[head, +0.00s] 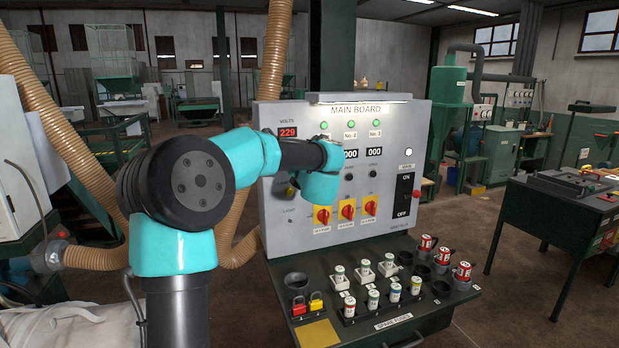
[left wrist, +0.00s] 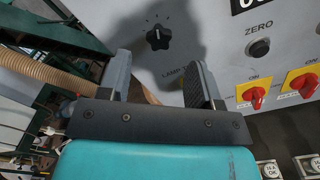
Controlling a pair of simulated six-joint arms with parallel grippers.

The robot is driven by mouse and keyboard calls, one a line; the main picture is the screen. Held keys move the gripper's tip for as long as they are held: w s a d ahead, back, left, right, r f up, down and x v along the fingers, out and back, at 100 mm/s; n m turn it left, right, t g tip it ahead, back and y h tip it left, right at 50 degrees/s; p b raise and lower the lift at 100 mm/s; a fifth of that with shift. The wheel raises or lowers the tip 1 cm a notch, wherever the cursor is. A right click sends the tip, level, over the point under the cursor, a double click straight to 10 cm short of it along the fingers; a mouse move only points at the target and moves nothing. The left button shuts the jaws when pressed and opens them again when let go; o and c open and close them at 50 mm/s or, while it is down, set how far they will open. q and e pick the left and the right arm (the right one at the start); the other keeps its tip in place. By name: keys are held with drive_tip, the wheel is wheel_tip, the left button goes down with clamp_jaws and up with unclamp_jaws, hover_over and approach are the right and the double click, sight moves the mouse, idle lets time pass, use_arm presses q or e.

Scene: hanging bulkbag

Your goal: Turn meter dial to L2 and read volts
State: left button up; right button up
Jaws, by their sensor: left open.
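The main board (head: 390,120) is a grey upright panel. Its volts meter (head: 288,132) shows 229 in red digits. The black meter dial (left wrist: 158,37) is on the panel in the left wrist view, with a white line on its knob and small marks above it that are too small to read. In the head view my left arm covers the dial. My left gripper (left wrist: 160,82) is open and empty, its two fingers apart just below the dial and not touching it. My right gripper is in neither view.
Red-and-yellow rotary switches (head: 347,210) sit low on the panel, close right of my left gripper. A ledge below holds several fuses (head: 373,299), a black cup (head: 296,282) and red and yellow padlocks (head: 308,304). A corrugated hose (head: 240,235) hangs left of the panel.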

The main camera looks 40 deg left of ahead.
use_arm(q)
drive_tip(key=v, duration=1.1)
drive_tip(key=shift+s, duration=0.1)
